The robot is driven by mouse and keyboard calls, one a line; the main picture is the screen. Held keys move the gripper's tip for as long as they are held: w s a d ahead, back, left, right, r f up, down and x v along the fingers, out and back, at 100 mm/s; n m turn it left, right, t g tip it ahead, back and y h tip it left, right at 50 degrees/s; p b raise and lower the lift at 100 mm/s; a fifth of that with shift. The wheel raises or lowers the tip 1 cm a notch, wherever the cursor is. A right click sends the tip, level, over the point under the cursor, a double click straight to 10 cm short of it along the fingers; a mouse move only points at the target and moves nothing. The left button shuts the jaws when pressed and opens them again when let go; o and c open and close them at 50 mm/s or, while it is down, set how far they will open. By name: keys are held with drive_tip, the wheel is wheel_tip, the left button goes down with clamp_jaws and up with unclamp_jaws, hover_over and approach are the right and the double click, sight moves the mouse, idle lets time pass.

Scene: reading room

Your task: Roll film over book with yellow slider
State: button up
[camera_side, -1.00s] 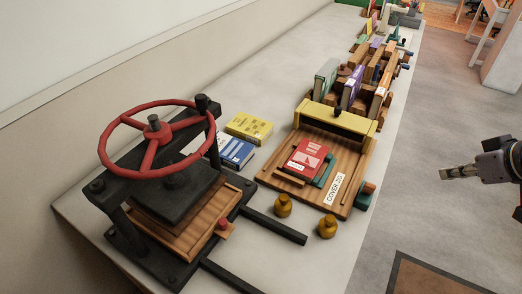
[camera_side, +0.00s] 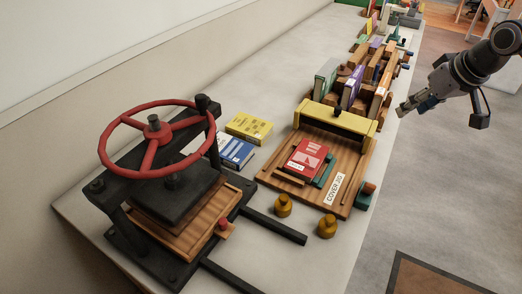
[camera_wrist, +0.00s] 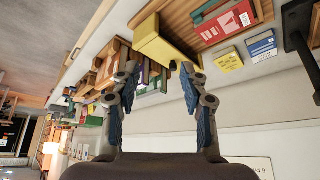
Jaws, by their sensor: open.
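The yellow slider (camera_side: 352,121), a bar with a dark roller face, spans the far end of the wooden cover jig (camera_side: 347,162). A red book (camera_side: 306,157) lies flat on the jig, in front of the slider and beside a green piece. My gripper (camera_side: 441,114) is open and empty, right of the slider and apart from it, off the bench's right edge. In the wrist view the slider (camera_wrist: 160,42) shows just beyond my spread fingers (camera_wrist: 158,70), with the red book (camera_wrist: 228,24) to its upper right. I cannot make out the film.
A press with a red wheel (camera_side: 155,140) stands at the left. Yellow (camera_side: 249,127) and blue (camera_side: 236,153) books lie between press and jig. Two brass knobs (camera_side: 283,205) stand in front of the jig. Wooden racks with upright books (camera_side: 352,88) stand behind the slider.

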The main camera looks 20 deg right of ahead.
drive_tip(key=w+a, duration=0.2)
drive_tip(key=w, duration=0.9)
drive_tip(key=g, duration=0.1)
approach(339, 107)
drive_tip(key=shift+g, duration=0.3)
drive_tip(key=x, duration=0.8)
drive_tip(key=shift+w+a+f, duration=0.1)
drive_tip(key=shift+w, duration=0.15)
clamp_jaws()
